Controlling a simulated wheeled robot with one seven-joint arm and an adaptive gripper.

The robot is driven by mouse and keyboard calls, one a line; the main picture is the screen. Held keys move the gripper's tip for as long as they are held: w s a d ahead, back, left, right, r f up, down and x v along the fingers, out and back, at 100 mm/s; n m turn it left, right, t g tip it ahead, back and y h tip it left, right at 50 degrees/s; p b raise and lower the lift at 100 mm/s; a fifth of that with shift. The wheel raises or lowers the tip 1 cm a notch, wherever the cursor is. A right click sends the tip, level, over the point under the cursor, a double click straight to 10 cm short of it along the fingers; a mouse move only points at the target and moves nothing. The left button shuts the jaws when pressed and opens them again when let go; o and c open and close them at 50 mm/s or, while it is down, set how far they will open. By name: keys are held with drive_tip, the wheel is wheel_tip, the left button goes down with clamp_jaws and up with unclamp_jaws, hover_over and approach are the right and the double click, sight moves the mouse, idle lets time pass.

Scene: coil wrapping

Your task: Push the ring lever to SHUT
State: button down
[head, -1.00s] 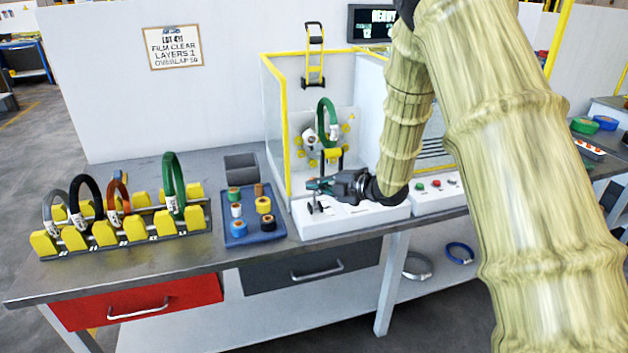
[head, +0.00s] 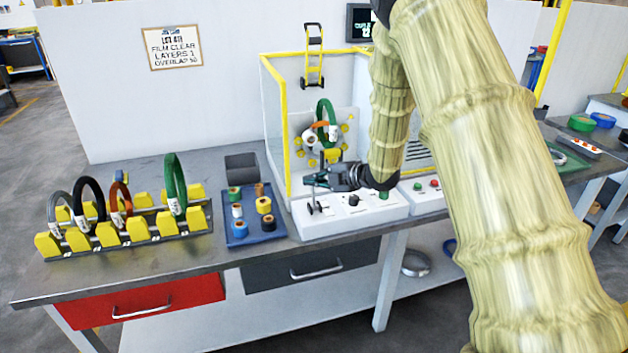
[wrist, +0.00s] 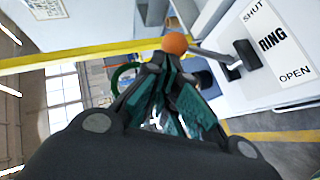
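The ring lever shows in the wrist view as a grey rod with an orange ball knob (wrist: 174,43), coming out of a black block (wrist: 246,55) on a white panel. The label RING (wrist: 272,39) sits beside it, with SHUT at its upper end and OPEN at its lower end. The rod points away from the label; I cannot tell its exact setting. My gripper (wrist: 160,72) has its fingertips close together just by the knob, with nothing seen between them. Contact is unclear. In the head view my gripper (head: 312,180) is low over the white control base (head: 345,222).
A green coil (head: 324,108) stands in the yellow-edged enclosure behind my gripper, with an orange-brown ring part (head: 320,131) by it. A blue tray (head: 240,235) of rolls and a yellow rack (head: 110,238) of coils stand to the left.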

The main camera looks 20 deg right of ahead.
drive_tip(key=shift+r, duration=0.1)
drive_tip(key=a+r+v, duration=0.1)
drive_tip(key=a+v, duration=0.1)
drive_tip(key=v, duration=1)
drive_tip(key=shift+s+r+b, duration=0.3)
drive_tip(key=shift+s+r, duration=0.2)
drive_tip(key=shift+s, duration=0.15)
drive_tip(key=shift+d, duration=0.1)
